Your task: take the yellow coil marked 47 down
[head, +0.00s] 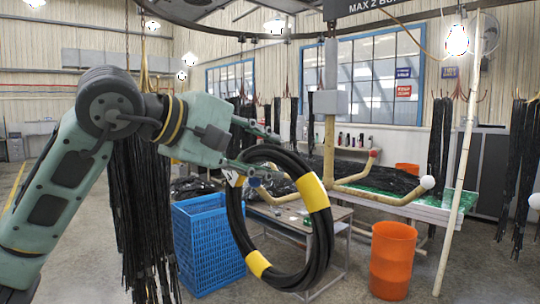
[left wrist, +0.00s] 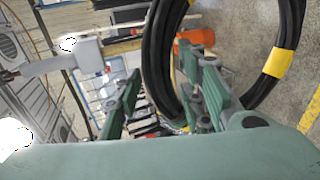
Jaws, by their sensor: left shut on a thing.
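A black hose coil (head: 320,240) with several yellow bands hangs upright in the middle of the head view; no number is readable. A small white tag (head: 234,178) is at its upper left. My left gripper (head: 262,153) is shut on the coil's upper part. In the left wrist view, the black coil (left wrist: 158,50) runs down to the fingers (left wrist: 165,105). A pale yellow hook with a blue ball tip (head: 254,183) shows through the coil's opening, below its top; I cannot tell whether the coil is off it. My right gripper is out of view.
The rack post (head: 329,150) has other hooks with a red ball (head: 374,153) and a white ball (head: 427,182). A blue crate (head: 207,245), an orange bin (head: 391,262) and a table (head: 340,213) stand near. Black hose bundles (head: 140,210) hang at left.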

